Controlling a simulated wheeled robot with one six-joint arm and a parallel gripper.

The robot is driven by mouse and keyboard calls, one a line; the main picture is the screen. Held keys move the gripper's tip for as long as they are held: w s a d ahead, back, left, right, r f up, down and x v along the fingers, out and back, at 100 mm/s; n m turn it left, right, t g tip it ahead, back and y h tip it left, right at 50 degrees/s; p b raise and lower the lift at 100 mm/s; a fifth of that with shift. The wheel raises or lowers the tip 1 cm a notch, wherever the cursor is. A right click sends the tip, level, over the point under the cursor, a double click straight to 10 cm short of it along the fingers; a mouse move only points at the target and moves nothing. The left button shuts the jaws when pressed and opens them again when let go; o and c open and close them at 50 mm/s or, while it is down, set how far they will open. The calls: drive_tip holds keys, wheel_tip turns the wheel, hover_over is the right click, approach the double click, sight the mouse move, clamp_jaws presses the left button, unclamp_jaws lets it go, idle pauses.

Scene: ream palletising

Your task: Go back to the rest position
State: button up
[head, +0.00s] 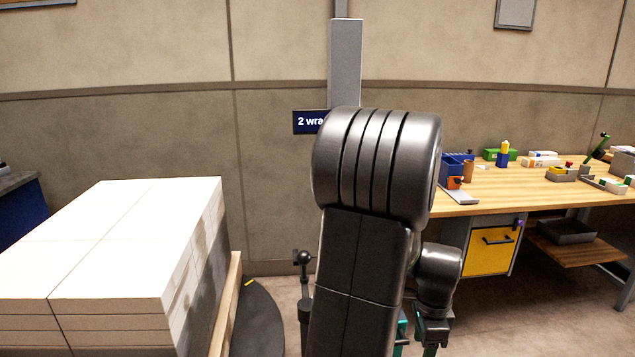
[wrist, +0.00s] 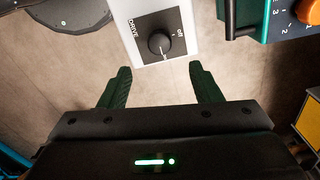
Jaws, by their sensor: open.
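My gripper (wrist: 160,88) shows in the wrist view with its two green fingers apart and nothing between them. Past the fingertips is a pale panel (wrist: 180,20) with a black rotary knob (wrist: 160,44), marked "DRIVE" and "off". I cannot tell whether the fingers touch it; they appear apart from it. In the head view my dark arm stands in the middle, and my gripper is low behind it, mostly hidden.
A stack of white reams (head: 110,240) stands at the left, beside a wooden edge (head: 226,305) and a dark round plate (head: 258,320). A wooden workbench (head: 480,190) with small items and a yellow drawer (head: 488,250) stands at the right. A sign (head: 308,122) is partly hidden by my arm.

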wheel_tip(320, 180, down, 10)
drive_tip(key=shift+r+b, duration=0.1)
drive_tip(key=shift+b, duration=0.4)
drive_tip(key=shift+r, duration=0.15)
wheel_tip(320, 180, up, 14)
drive_tip(key=p, duration=0.2)
wheel_tip(320, 180, down, 14)
drive_tip(key=shift+f+b, duration=0.15)
drive_tip(key=shift+b, duration=0.9)
drive_tip(key=n+p, duration=0.1)
drive_tip(key=n, duration=0.8)
drive_tip(key=shift+p, duration=0.4)
drive_tip(key=n+p, duration=0.1)
drive_tip(key=n, duration=0.3)
drive_tip(key=shift+n, duration=0.4)
drive_tip(key=n+p, duration=0.1)
drive_tip(key=n, duration=0.3)
